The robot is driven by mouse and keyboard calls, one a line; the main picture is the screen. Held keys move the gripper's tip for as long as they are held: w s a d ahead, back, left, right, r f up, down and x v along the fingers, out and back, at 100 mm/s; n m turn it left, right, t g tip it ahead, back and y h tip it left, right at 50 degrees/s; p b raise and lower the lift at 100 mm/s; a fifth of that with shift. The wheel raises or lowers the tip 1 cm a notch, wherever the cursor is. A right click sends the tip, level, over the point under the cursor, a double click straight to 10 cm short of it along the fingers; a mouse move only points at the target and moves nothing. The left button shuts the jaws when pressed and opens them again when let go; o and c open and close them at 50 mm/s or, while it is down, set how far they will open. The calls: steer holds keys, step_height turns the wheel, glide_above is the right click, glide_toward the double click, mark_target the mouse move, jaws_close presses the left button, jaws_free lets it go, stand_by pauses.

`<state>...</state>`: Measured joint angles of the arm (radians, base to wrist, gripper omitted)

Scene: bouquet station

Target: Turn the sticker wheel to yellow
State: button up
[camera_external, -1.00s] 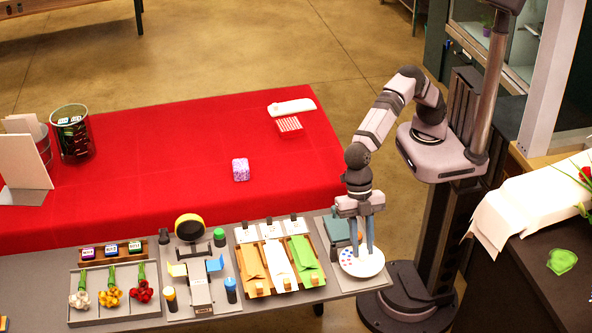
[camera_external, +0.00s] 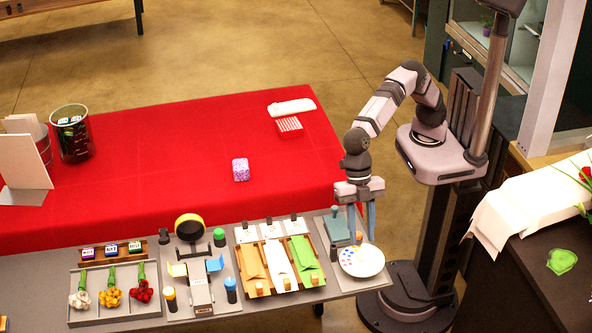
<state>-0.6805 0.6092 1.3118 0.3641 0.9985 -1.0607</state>
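The sticker wheel (camera_external: 372,264) is a round white disc with several small coloured dots on its left part. It lies at the right end of the grey station table. I cannot tell whether a fingertip touches the wheel. The dots are too small to tell which colour is selected.
Left of the wheel are orange, white and green wrap sheets (camera_external: 281,262) in a wooden rack. Further left stand a ribbon stand (camera_external: 190,229) and a tray (camera_external: 112,313) with flower bunches. A red-covered table (camera_external: 180,200) lies behind, mostly clear.

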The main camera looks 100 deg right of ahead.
steer(key=shift+v, duration=1.75)
steer(key=shift+w+d, duration=0.1)
steer(key=shift+d, duration=0.35)
steer(key=s+d+m+h+p, duration=0.15)
steer(key=d+m, duration=0.35)
steer(key=d, duration=0.6)
steer(key=s+d+m+h+p, duration=0.1)
steer(key=s+d+m+h, duration=0.15)
steer(key=d+m, duration=0.6)
steer(key=s+d+f+m+p, duration=0.1)
steer(key=s+d+f+m, duration=0.1)
steer(key=s+d, duration=0.4)
steer(key=s+d+f+m+p, duration=0.1)
steer(key=s+d+f, duration=0.3)
steer(key=d, duration=0.9)
steer(key=s+m, duration=0.1)
steer(key=s, duration=0.1)
steer(key=shift+s+f+h, duration=0.3)
steer(key=shift+f, duration=0.1)
